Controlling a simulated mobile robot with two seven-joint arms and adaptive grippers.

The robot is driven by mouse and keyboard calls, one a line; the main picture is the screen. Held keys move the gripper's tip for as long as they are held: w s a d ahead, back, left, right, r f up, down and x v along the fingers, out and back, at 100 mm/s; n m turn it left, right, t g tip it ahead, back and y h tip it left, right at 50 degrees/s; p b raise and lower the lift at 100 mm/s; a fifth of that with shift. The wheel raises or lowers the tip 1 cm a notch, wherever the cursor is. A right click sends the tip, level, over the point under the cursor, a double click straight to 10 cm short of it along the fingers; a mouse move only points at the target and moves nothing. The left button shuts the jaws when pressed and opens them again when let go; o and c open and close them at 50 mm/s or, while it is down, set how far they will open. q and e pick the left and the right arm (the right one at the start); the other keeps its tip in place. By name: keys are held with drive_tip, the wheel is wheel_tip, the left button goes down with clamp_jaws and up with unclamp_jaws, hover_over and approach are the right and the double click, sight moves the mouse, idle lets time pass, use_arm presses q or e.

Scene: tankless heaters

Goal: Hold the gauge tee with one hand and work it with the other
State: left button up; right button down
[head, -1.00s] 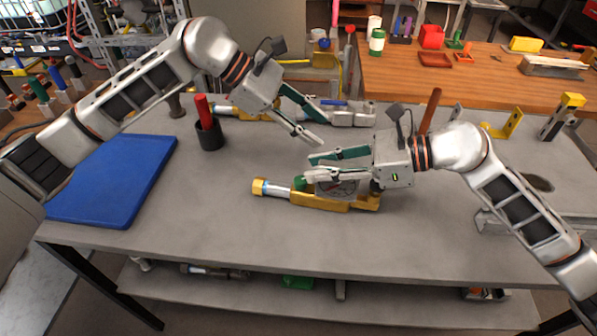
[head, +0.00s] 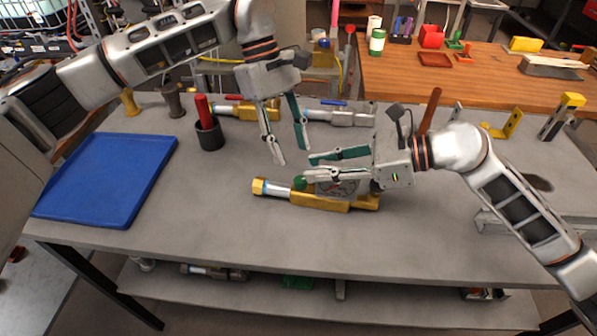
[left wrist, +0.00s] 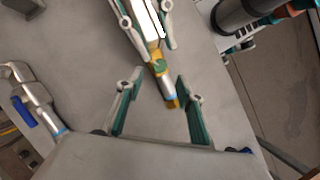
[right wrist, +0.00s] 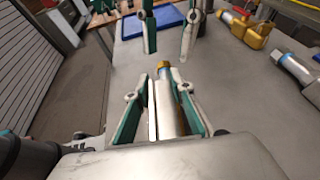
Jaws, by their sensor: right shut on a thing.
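The gauge tee (head: 318,200) lies along the table with a gold body, a round dial, a green knob (head: 299,183) and a silver pipe with a gold end (head: 259,187) pointing left. My right gripper (head: 311,167) is shut on the gauge tee at its dial, which its fingers partly cover. My left gripper (head: 292,155) is open and empty, fingers pointing down, above and behind the green knob. In the left wrist view the tee's gold end (left wrist: 172,103) shows between the open fingers. In the right wrist view the pipe end (right wrist: 163,66) points away.
A blue mat (head: 110,178) lies at left. Gold and silver valve fittings (head: 340,116) lie along the back. A wooden bench (head: 440,80) stands behind. The table's front is clear.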

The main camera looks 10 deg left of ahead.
sight(300, 179)
use_arm(q)
drive_tip(key=x, duration=0.7)
drive_tip(key=shift+d, duration=0.1)
clamp_jaws()
